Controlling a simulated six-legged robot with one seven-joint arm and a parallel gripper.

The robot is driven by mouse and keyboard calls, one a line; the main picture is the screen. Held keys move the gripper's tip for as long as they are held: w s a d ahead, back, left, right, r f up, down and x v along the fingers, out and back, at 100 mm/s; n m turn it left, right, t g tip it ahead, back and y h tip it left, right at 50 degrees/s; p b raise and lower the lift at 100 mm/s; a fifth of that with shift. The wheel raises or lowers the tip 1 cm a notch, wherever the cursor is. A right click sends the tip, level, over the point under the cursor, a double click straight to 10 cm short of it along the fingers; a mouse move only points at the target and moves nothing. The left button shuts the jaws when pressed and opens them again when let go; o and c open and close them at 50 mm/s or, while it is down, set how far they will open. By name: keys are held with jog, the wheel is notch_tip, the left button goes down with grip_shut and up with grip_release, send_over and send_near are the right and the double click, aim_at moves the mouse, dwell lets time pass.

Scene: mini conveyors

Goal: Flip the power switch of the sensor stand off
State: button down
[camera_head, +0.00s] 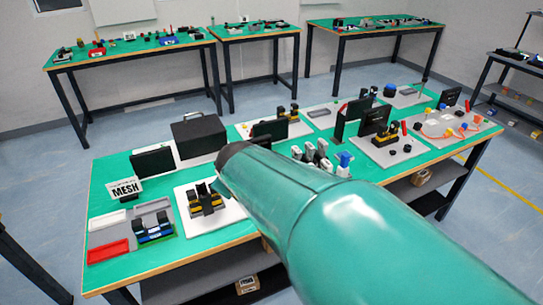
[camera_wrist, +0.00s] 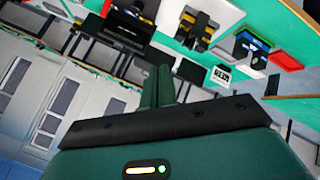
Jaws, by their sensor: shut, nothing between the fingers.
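I cannot make out a power switch, and I cannot tell for sure which item is the sensor stand. A black and yellow device (camera_head: 206,200) stands on a white plate at the front left of the near table; it also shows in the wrist view (camera_wrist: 199,28). A similar black and yellow device (camera_head: 384,135) stands farther right beside a dark upright panel. My gripper (camera_wrist: 165,78) is shut and empty in the wrist view, apart from the items around it. In the head view my teal arm reaches over the table's front and hides part of its middle.
The near green table (camera_head: 240,245) also holds a MESH sign (camera_head: 126,190), a red tray (camera_head: 108,251), a black box (camera_head: 198,137) and several small white and blue parts beside my arm. More workbenches (camera_head: 130,50) stand along the back wall. Open floor lies between.

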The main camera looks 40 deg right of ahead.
jog(key=w+d+f+n+t+h, duration=0.1)
jog(key=w+d+f+n, duration=0.15)
jog(key=d, duration=0.55)
jog(key=w+d+f+n+t+h, duration=0.1)
jog(key=w+d+f+n, duration=0.15)
jog(key=d, duration=0.45)
jog(key=s+d+f+n+t+y, duration=0.25)
jog(key=d+f+n, duration=0.35)
jog(key=d+f, duration=0.3)
jog(key=shift+t+h, duration=0.25)
jog(key=x, duration=1.3)
jog(key=shift+d+f, duration=0.1)
jog(key=shift+d, duration=0.1)
jog(key=shift+w+d, duration=0.1)
jog(key=shift+w, duration=0.4)
jog(key=shift+w+d, duration=0.1)
jog(key=shift+w, duration=0.25)
